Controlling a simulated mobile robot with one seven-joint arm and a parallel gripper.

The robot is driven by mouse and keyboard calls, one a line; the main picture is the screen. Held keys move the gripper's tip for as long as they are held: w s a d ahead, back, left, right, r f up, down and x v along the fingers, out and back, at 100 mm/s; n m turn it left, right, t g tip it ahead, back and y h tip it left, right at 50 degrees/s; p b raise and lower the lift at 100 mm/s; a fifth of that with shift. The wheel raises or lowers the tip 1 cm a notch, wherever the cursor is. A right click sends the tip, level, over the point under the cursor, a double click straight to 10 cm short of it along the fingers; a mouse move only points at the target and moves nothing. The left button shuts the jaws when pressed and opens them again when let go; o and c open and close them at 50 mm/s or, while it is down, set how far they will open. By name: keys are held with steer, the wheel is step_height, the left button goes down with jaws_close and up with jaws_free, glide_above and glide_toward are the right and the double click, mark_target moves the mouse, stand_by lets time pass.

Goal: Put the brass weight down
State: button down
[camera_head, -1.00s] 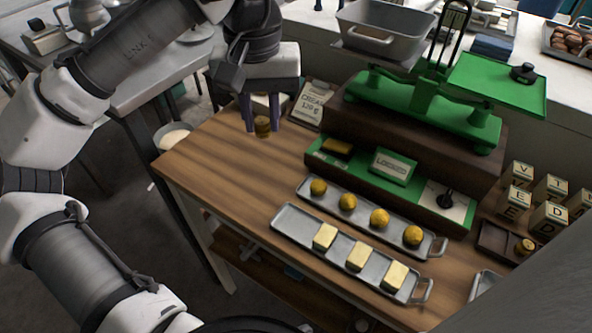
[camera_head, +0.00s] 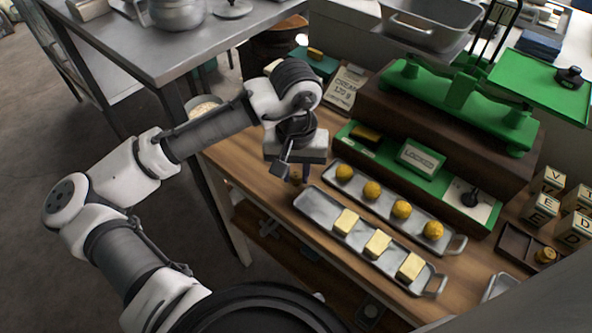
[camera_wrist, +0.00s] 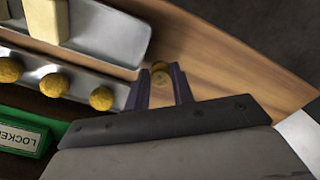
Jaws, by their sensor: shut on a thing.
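In the head view the weight is mostly hidden by the fingers and wrist. The wooden tabletop (camera_head: 240,165) lies below it. I cannot tell whether the weight touches the wood. Another small brass weight (camera_head: 545,255) sits in a dark wooden holder at the right.
One tray (camera_head: 318,212) holds several butter blocks; the tray behind it (camera_head: 356,190) holds several yellow balls. A green balance scale (camera_head: 460,95) stands on a dark base with a green panel. Letter blocks (camera_head: 553,180) stand at the right. Bare wood lies left of the trays.

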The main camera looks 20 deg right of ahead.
mark_target(297, 175)
steer(key=shift+f, duration=0.35)
steer(key=shift+f, duration=0.15)
steer(key=c, duration=1.2)
jaws_free()
step_height(297, 175, up, 12)
steer(key=shift+r+b, duration=0.2)
steer(key=shift+b, duration=0.6)
steer(key=shift+d, duration=0.1)
